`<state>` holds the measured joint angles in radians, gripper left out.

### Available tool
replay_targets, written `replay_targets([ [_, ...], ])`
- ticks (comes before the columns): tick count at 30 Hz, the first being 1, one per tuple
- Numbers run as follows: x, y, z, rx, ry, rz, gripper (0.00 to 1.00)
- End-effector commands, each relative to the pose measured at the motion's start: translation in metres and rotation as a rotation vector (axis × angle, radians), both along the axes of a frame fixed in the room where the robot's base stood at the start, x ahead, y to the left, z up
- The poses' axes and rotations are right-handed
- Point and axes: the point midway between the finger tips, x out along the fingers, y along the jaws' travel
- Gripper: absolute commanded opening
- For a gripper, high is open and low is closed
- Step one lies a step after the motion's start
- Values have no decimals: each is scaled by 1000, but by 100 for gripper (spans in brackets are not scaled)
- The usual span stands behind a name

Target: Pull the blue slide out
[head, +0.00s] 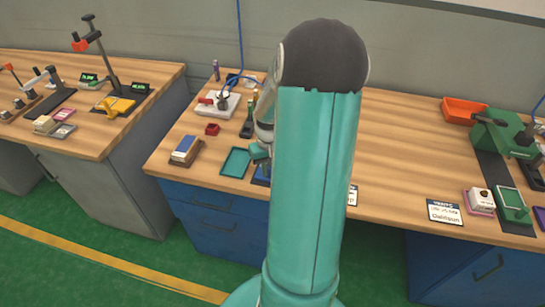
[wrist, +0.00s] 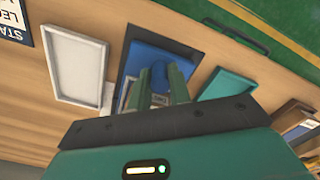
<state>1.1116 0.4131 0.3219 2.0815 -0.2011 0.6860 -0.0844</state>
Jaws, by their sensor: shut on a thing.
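The blue slide (wrist: 146,54) lies on a dark base on the wooden bench in the wrist view, with a small raised blue grip. My gripper (wrist: 159,73) has its two green fingers on either side of that grip and is shut on it. A pale labelled piece lies just below the slide, partly hidden by the fingers. In the head view a bit of blue (head: 261,172) shows beside my arm, which hides most of this spot.
A teal tray (wrist: 228,84) lies right of the slide and a white tray (wrist: 77,64) lies left of it. The bench front edge and a drawer handle (wrist: 237,36) are close by. A red bin (head: 463,110) stands farther right.

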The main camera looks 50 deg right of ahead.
Motion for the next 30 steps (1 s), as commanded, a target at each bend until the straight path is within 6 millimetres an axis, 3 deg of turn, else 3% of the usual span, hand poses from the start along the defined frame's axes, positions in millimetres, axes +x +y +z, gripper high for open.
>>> replay_targets([
  [13, -3, 10, 2, -4, -4, 0, 0],
  [14, -3, 10, 2, -3, -3, 0, 26],
  [16, -3, 10, 2, -4, -4, 0, 39],
  [26, -4, 10, 4, -7, -5, -2, 41],
  [30, -3, 9, 17, -10, -8, -2, 41],
])
